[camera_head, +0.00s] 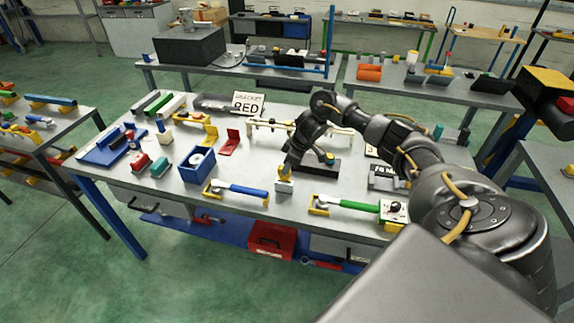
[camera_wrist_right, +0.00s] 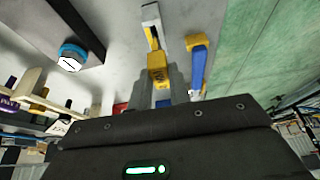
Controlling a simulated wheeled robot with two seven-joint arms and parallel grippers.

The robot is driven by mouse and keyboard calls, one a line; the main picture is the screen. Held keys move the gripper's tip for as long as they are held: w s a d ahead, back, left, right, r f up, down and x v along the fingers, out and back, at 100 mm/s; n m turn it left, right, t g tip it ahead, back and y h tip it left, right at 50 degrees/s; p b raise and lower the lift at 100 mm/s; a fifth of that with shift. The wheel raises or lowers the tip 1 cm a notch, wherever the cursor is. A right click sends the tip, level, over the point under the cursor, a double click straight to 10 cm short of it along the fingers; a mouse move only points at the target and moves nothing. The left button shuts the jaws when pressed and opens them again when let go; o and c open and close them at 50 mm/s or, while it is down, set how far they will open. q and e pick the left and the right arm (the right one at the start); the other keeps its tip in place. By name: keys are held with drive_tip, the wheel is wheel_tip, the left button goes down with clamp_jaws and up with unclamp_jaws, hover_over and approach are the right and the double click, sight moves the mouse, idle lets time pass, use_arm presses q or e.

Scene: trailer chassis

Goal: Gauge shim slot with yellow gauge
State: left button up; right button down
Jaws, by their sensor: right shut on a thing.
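My right gripper (camera_head: 286,171) is over the front middle of the grey table, pointing down. It is shut on the yellow gauge (camera_wrist_right: 157,66), a small yellow block with dark marks on its face. In the right wrist view the gripper fingers (camera_wrist_right: 159,82) stand on either side of it. A pale grey block (camera_head: 284,187) is directly under the gripper. In the right wrist view this block (camera_wrist_right: 150,14) has a narrow dark slot, and a thin yellow part lies along it. I cannot tell how deep that part sits. My left gripper is not in view.
A black block with a knob (camera_head: 320,166) is behind.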

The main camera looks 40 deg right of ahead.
sight(287, 174)
drive_tip(key=shift+f+b, duration=0.5)
drive_tip(key=shift+f, duration=1.05)
idle(0.5)
drive_tip(key=shift+r, duration=0.1)
idle(0.9)
wheel_tip(287, 174, up, 6)
drive_tip(key=p, duration=0.5)
drive_tip(key=shift+f+p, duration=0.2)
drive_tip(key=shift+p, duration=0.1)
drive_tip(key=shift+r, duration=1.15)
